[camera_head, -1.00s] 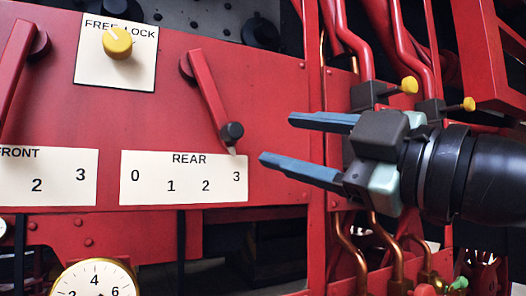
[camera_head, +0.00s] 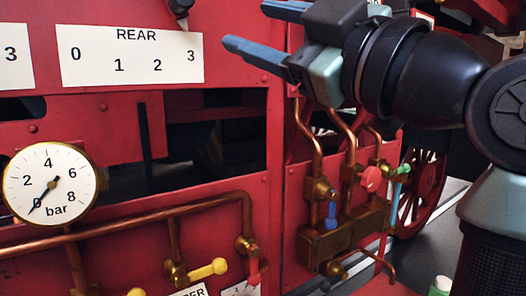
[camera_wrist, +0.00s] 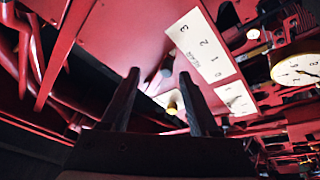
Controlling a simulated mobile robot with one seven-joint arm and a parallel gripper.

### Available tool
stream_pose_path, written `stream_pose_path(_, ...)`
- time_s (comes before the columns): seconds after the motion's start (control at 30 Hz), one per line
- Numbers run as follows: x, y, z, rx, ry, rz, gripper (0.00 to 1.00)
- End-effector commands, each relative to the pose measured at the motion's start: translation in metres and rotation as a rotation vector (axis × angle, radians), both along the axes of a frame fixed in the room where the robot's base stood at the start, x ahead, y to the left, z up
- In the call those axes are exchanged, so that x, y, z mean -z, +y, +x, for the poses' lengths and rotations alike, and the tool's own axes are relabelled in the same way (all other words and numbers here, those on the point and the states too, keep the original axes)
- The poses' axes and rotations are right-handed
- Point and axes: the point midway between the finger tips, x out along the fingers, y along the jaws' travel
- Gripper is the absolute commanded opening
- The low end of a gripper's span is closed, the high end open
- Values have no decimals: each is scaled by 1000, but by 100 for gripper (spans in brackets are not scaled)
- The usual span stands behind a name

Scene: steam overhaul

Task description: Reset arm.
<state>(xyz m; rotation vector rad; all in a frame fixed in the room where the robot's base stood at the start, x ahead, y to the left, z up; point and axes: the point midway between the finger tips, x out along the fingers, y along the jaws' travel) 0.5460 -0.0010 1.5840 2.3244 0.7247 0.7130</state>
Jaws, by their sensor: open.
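My gripper (camera_head: 258,32) is at the top of the head view, with its blue fingers apart and nothing between them. It hangs in front of the red panel, to the right of the REAR lever (camera_head: 180,8), and I see no contact. The lever's dark knob and pointer tip stand above the 3 on the white REAR scale plate (camera_head: 130,54). In the wrist view the two dark fingers (camera_wrist: 155,95) are spread. The REAR plate (camera_wrist: 200,46) and a blurred yellow knob (camera_wrist: 173,103) show beyond them.
A pressure gauge (camera_head: 50,182) reads near 0 bar at the left. Copper pipes with a yellow valve handle (camera_head: 207,269) run along the bottom. A valve block with a blue handle (camera_head: 331,215) and a red knob (camera_head: 371,178) sits below my gripper. A spoked wheel (camera_head: 420,190) is at the right.

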Motion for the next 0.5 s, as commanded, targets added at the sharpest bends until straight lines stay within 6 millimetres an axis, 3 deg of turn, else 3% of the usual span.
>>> stream_pose_path(0.1,20,8,7,105,33,178,62)
stream_pose_path(0.23,32,9,-5,202,14,380,62)
stream_pose_path(0.5,38,5,-75,272,-134,701,62)
